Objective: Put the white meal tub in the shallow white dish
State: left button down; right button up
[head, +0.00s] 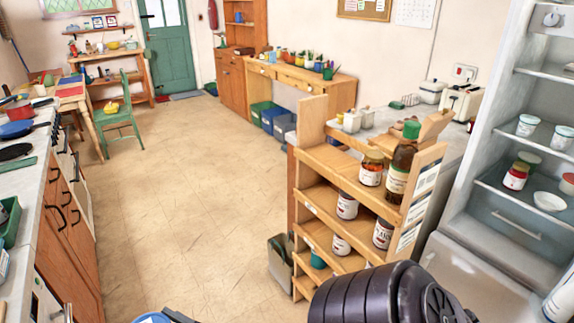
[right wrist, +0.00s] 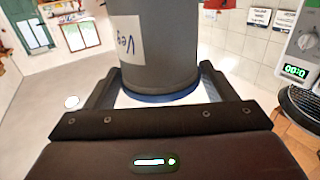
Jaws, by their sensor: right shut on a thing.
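In the right wrist view my right gripper (right wrist: 156,86) is shut on a tub (right wrist: 155,45). The tub looks grey in the shade, with a blue rim at its lower end and a white label with handwriting. A small shallow white dish (head: 548,201) stands on a fridge shelf at the right of the head view. A small white oval (right wrist: 72,102) lies on a pale surface in the right wrist view; I cannot tell whether it is a dish. A dark link of my arm shows low in the head view. My left gripper is not seen.
The open fridge (head: 480,165) holds labelled white tubs (head: 527,125) and a red jar (head: 515,176). A wooden shelf rack (head: 312,200) with several jars stands beside it. A blue round thing (head: 152,319) is cut off at the bottom edge. The floor (head: 180,200) is clear.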

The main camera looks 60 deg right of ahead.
aim_at(539, 199)
jog(key=z, duration=2)
